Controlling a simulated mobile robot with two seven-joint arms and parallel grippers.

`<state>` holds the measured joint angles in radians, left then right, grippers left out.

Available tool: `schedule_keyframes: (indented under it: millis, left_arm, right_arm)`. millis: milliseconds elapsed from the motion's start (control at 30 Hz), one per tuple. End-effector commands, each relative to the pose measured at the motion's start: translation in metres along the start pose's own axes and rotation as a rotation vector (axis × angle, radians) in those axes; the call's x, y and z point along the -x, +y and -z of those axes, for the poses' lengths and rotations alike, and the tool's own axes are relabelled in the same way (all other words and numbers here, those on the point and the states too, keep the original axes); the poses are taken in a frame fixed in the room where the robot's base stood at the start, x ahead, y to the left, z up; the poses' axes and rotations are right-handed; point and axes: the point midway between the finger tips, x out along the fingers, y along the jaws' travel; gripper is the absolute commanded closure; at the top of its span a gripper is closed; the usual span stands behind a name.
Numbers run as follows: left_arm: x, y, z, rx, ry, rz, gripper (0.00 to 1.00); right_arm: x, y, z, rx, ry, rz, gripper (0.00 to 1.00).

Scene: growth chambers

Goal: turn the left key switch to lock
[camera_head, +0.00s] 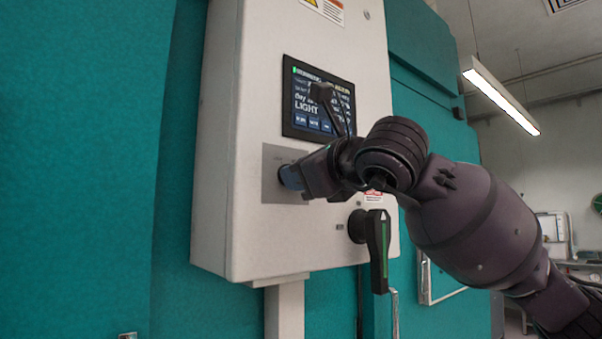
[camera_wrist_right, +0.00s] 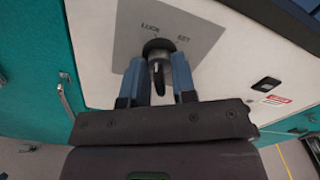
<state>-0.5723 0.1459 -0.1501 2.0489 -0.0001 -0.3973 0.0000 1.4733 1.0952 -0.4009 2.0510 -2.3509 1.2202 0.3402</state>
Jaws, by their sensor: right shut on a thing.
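The key switch (camera_wrist_right: 158,46) has a dark round collar on a grey plate, between the printed words LOCK at its upper left and SET at its upper right in the wrist view. The same grey plate (camera_head: 271,192) shows in the head view on the white control box. My right gripper (camera_head: 287,178) reaches in from the right and covers most of the switch there. In the wrist view, the blue fingers of my right gripper (camera_wrist_right: 160,78) are closed around the key (camera_wrist_right: 158,80). The key's exact angle is hard to read. My left gripper is not in view.
The white control box (camera_head: 225,150) hangs on a teal chamber wall (camera_head: 90,150). A lit touch screen (camera_head: 300,118) sits above the switch plate. A black rotary handle with a green stripe (camera_head: 379,250) projects below my right arm. Free room lies left of the box.

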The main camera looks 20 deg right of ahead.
Motion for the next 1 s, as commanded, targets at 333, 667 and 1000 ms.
schedule_keyframes:
  millis: [333,667,1000]
  left_arm:
    - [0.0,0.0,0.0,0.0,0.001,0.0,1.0]
    - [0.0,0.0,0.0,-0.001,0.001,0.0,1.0]
    - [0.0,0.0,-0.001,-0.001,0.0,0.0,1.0]
  right_arm:
    - [0.0,0.001,0.001,0.016,0.002,-0.001,0.98]
    - [0.0,0.001,0.001,0.015,0.001,-0.001,0.67]
    - [0.015,0.0,0.001,0.015,0.0,0.0,0.67]
